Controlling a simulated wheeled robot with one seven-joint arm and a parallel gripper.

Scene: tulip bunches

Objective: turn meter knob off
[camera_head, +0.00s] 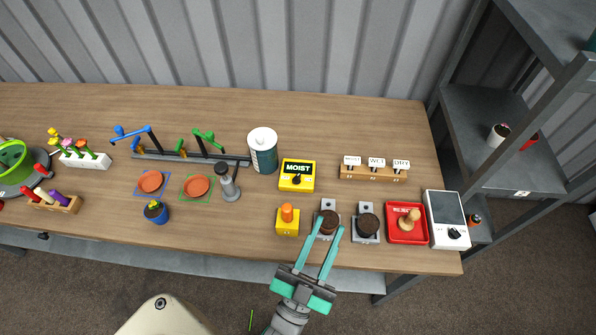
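The yellow meter (309,186) sits flat near the middle of the wooden table, its dark display reading MOIST. Its small black knob (297,179) is on the face below the display; its exact pointing is too small to tell. My gripper (330,222) reaches in from the front edge, below and to the right of the meter. Its two teal fingers are apart with nothing visibly held. The fingertips overlap a dark round piece on a grey plate (328,205) in the picture; I cannot tell if they touch it.
A yellow block with an orange top (287,216) stands left of my fingers. A second dark round piece (368,224), a red tray (407,237) and a white device with a knob (446,212) are right.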

